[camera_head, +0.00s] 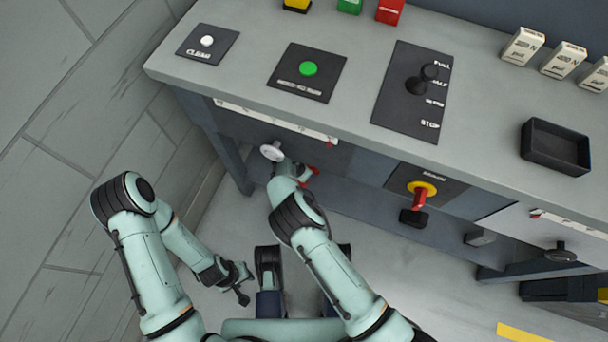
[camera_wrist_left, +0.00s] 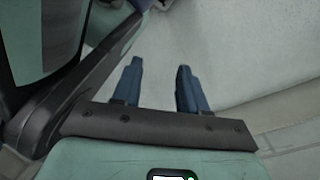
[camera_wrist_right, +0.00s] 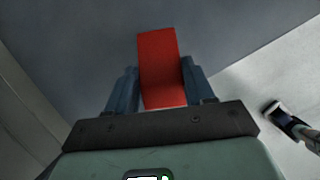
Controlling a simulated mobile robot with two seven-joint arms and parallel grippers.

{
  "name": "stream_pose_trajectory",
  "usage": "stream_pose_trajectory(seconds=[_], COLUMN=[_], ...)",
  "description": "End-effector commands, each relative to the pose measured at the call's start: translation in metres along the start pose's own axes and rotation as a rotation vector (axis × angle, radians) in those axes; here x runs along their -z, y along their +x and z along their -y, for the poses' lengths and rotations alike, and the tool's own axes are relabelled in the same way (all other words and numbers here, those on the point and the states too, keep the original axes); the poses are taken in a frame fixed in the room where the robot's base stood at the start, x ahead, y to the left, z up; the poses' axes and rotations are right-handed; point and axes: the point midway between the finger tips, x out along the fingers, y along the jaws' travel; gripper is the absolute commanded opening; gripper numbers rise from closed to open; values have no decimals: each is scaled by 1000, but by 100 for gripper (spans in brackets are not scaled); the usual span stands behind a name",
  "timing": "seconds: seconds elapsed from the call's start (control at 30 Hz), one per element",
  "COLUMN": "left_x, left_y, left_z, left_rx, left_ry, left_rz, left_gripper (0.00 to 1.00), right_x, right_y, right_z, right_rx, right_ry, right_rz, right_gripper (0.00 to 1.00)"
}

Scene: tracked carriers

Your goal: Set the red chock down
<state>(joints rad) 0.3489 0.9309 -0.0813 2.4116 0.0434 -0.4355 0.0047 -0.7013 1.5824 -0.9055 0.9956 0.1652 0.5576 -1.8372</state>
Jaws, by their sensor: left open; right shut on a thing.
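The red chock (camera_wrist_right: 160,62) is a plain red block between the two blue fingers of my right gripper (camera_head: 302,174), seen in the right wrist view. That gripper is shut on it and holds it upright in that view. In the head view the gripper is low in front of the console, under its front edge, and only small red bits show beside it. My left gripper (camera_wrist_left: 158,84) is open and empty over the pale floor. In the head view it hangs low at the left, well apart from the chock.
The grey console (camera_head: 480,130) carries a green button (camera_head: 308,68), a white button (camera_head: 207,41), a lever (camera_head: 425,78) and a black tray (camera_head: 556,147). Bare floor lies below.

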Motion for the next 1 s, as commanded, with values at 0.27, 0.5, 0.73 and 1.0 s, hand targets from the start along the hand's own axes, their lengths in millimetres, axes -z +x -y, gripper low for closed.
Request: stream_pose_trajectory(seconds=[0.27,0.5,0.73,1.0], left_x=[-18,-18,-18,-17], left_y=[11,11,11,11], left_z=[15,14,14,14], left_rx=[29,28,27,27], left_ry=[-22,-20,-20,-19], left_rz=[70,67,66,66], left_gripper=[43,43,43,43], right_x=[13,14,17,19], right_y=[23,24,31,34], right_z=[-1,0,0,0], right_rx=[0,1,1,3], right_ry=[-3,-3,-4,-3], right_rz=[-4,-4,-5,-5], right_gripper=[4,4,4,69])
